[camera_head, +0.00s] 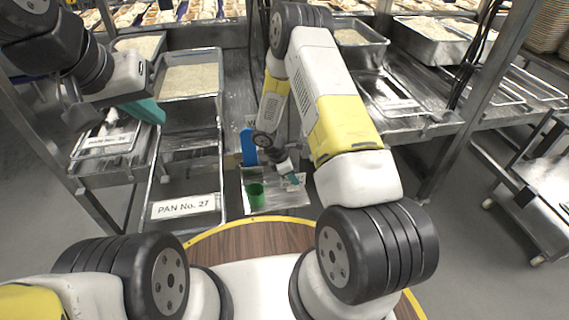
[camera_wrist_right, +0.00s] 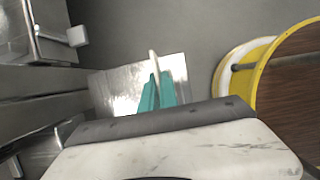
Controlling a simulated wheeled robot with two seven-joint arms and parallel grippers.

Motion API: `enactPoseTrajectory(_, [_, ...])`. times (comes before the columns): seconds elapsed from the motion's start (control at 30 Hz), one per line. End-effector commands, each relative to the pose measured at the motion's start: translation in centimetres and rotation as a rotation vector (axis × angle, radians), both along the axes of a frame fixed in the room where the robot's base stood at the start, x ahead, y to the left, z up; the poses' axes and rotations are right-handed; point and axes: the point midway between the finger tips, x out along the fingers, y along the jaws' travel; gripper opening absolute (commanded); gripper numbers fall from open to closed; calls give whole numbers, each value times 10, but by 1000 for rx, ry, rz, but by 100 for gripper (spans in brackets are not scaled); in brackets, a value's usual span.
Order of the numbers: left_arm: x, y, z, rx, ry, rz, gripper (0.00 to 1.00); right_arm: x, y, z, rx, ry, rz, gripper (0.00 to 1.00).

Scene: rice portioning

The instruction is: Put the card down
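My right gripper (camera_head: 292,179) is low in front of me, over a shiny metal tray (camera_head: 277,199). In the right wrist view its teal fingers (camera_wrist_right: 158,92) are close together around a thin cream strip, which looks like the card (camera_wrist_right: 154,62) seen edge-on. A small pale patch beside the fingertips in the head view may be the same card; its writing cannot be read. Whether it touches the tray is unclear. My left gripper (camera_head: 142,109) has teal fingers and hangs at the left; its opening cannot be made out.
A green cup (camera_head: 256,195) stands on the tray, left of my right gripper. A blue item (camera_head: 248,147) is behind it. A sign reading PAN No. 27 (camera_head: 184,207) is at the lower left. Pans of rice (camera_head: 190,78) and metal racks stand on both sides.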

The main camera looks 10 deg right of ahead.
Motion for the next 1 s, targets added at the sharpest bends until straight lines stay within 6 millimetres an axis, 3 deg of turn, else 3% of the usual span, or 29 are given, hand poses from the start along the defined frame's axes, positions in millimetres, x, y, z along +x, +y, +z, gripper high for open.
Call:
enactPoseTrajectory(0.4, [0, 0, 0, 0, 0, 0, 0, 0, 0, -45, 0, 1, -3, 0])
enactPoseTrajectory(0.77, [0, 0, 0, 0, 0, 0, 0, 0, 0, -49, -1, -2, -5, 0])
enactPoseTrajectory(0.8, [0, 0, 0, 0, 0, 0, 0, 0, 0, -48, 0, -2, -5, 12])
enactPoseTrajectory(0.87, [0, 0, 0, 0, 0, 0, 0, 0, 0, -48, 0, -2, -5, 23])
enactPoseTrajectory(1.0, [0, 0, 0, 0, 0, 0, 0, 0, 0, -48, 0, -2, -5, 26])
